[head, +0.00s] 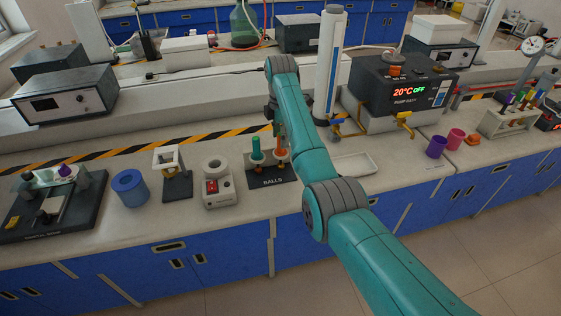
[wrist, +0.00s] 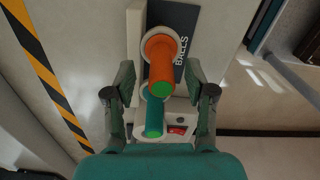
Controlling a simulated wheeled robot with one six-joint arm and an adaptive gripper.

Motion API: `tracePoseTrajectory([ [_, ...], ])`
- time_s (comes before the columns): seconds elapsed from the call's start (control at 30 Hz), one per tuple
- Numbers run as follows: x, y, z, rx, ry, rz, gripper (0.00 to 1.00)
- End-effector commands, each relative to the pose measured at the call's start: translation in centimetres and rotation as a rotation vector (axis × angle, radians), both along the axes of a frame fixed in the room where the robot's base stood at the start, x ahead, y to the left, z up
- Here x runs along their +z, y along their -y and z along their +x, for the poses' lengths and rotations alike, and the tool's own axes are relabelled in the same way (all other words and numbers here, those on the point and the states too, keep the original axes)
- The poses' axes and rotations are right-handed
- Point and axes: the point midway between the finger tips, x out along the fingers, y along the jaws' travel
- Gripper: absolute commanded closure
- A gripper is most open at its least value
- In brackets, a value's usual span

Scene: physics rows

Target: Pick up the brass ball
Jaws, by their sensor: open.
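I cannot make out a distinct brass ball in either view. A black plate marked BALLS (head: 268,181) stands on the bench, with a teal upright piece (head: 256,147) and an orange upright piece (head: 281,142) on it. In the wrist view, the orange piece (wrist: 160,64) and the teal piece (wrist: 154,112) have green ends facing the camera. My gripper (wrist: 160,68) is open, with one finger on each side of the orange piece and visible gaps. In the head view, the gripper is mostly hidden by my arm.
A white device with a red switch (head: 219,187), a small framed stand (head: 173,175) and a blue cylinder (head: 130,188) stand left of the plate. A shallow white tray (head: 357,166) lies to the right. Purple (head: 436,146) and pink (head: 455,138) cups stand farther right.

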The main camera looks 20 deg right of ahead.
Motion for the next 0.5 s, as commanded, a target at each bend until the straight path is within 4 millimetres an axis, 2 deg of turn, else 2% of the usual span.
tracePoseTrajectory([
  [0.1,-1.9,0.1,-0.2,0.000,-0.001,0.000,0.45],
  [0.2,-2.8,0.1,-0.2,0.000,0.001,0.000,0.45],
  [0.43,-3.0,0.0,-0.1,0.000,0.002,0.000,0.45],
  [0.47,-3.0,0.0,-0.1,0.000,0.002,0.000,0.50],
  [0.5,-3.0,0.0,-0.1,0.000,0.002,0.000,0.60],
])
